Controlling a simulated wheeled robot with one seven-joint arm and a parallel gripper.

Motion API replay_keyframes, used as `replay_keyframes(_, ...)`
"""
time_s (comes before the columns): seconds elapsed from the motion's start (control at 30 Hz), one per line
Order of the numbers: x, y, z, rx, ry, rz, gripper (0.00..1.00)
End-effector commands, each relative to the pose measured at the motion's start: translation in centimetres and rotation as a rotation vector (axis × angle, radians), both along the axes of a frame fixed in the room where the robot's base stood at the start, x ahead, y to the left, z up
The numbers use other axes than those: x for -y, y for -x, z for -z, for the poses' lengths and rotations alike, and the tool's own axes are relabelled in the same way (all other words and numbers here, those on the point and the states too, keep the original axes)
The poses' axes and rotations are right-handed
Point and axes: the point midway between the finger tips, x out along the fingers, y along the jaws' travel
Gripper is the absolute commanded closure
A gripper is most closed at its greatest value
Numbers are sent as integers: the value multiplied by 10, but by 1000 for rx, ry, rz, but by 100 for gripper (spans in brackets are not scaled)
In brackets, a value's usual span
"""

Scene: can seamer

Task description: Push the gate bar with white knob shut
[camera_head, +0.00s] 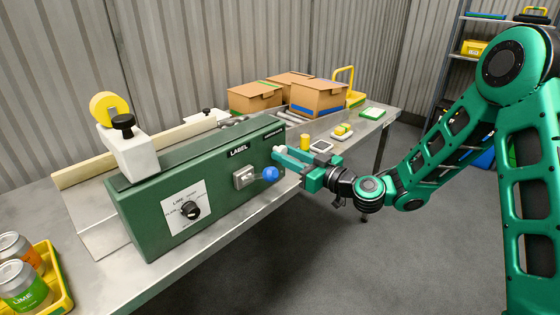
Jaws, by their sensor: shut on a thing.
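My gripper (284,157) is at the right end of the green machine, coming in from the right. Its fingertips are closed around a small white knob (279,149) at the machine's end face. The fingers cover much of the knob, and the gate bar itself is hard to make out behind them. I cannot tell how far the bar stands open. The green machine (150,220) carries the word LABEL on its front.
A blue ball knob (270,173) sticks out just below my fingers, beside a grey switch box (245,178). A yellow cylinder (305,141) and a small white-framed device (322,146) stand close behind my gripper. Cardboard boxes (318,97) stand further back. The floor in front is clear.

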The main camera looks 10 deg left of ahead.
Motion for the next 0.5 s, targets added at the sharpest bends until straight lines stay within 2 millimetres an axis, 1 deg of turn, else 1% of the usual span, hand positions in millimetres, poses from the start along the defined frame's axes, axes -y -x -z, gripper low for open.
replay_keyframes(0.03, 4, -5, 0, 2, 1, 11, 100)
replay_keyframes(0.07, 5, -6, 0, 2, 1, 12, 100)
replay_keyframes(0.3, 6, -7, -1, 4, 0, 14, 100)
replay_keyframes(0.33, 6, -7, -1, 4, 0, 14, 69)
replay_keyframes(0.4, 6, -7, -1, 4, -1, 14, 53)
replay_keyframes(0.5, 6, -7, -1, 4, 0, 14, 53)
